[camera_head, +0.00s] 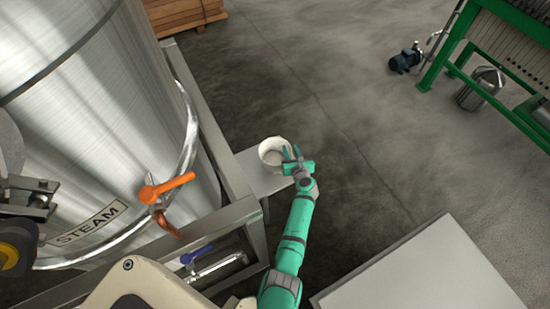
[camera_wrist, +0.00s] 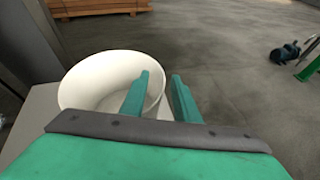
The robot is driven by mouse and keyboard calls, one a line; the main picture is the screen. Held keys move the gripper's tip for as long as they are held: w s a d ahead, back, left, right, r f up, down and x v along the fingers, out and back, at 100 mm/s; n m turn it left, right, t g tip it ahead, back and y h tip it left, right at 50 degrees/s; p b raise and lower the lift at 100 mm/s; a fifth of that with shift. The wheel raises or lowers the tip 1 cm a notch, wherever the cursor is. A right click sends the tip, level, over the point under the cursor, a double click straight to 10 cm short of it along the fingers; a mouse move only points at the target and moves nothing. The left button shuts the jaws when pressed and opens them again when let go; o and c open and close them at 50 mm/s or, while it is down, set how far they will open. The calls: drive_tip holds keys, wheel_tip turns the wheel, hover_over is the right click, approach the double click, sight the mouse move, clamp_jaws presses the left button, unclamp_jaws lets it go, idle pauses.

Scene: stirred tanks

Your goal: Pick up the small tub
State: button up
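The small tub (camera_head: 268,150) is white, round and open at the top. It stands upright on a small grey shelf (camera_head: 258,179) beside the big steel tank. My gripper (camera_head: 292,153) is at the tub's right side in the head view. In the wrist view, the tub (camera_wrist: 85,82) fills the left middle and looks empty inside. The two green fingers of my gripper (camera_wrist: 160,88) are apart. The left finger overlaps the tub's right wall and the right finger is just outside it. The wall seems to lie between them, but contact cannot be told.
A steel tank (camera_head: 100,110) with an orange-handled valve (camera_head: 165,187) and a metal frame stands left of the shelf. A pale flat surface (camera_head: 420,270) is at the lower right. A green-framed machine (camera_head: 490,60) and a pump (camera_head: 405,60) are far right. The floor between is clear.

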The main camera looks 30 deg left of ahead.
clamp_jaws()
drive_tip(key=shift+s+r, duration=0.1)
drive_tip(key=shift+r, duration=0.05)
